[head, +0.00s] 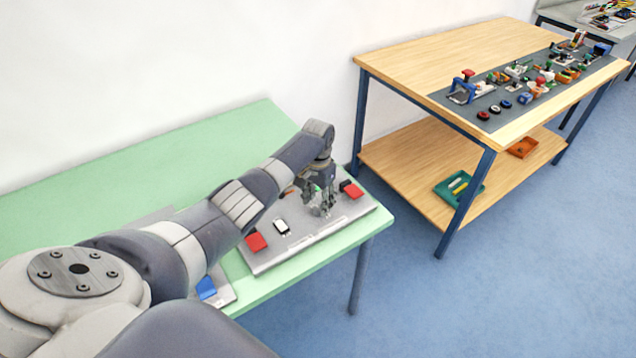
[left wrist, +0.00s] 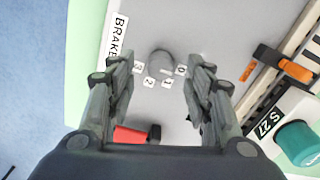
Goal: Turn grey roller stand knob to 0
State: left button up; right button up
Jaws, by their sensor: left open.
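A grey round knob (left wrist: 161,62) shows in the left wrist view on a light grey panel, with small white tags 3, 2, 1 and 0 (left wrist: 181,70) around its near side. A label reading BRAKE (left wrist: 117,40) lies to its left. I cannot tell which tag the knob points to. My left gripper (left wrist: 160,76) is open, with one finger on each side of the knob in this view; contact is not visible. In the head view my left gripper (head: 322,208) hangs over the grey panel (head: 290,254) and hides the knob. My right gripper is not in view.
On the panel are red blocks (head: 256,241) and a black-and-white switch (head: 281,227). In the left wrist view, an orange-and-black part (left wrist: 286,64), an S 27 label (left wrist: 267,124) and a teal knob (left wrist: 298,143) lie at right. A wooden table (head: 430,61) stands beyond a floor gap.

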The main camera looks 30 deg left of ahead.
aim_at(318, 208)
pick_arm(q)
notch_tip(318, 208, up, 9)
dwell(0.3)
jog(key=shift+r, duration=0.1)
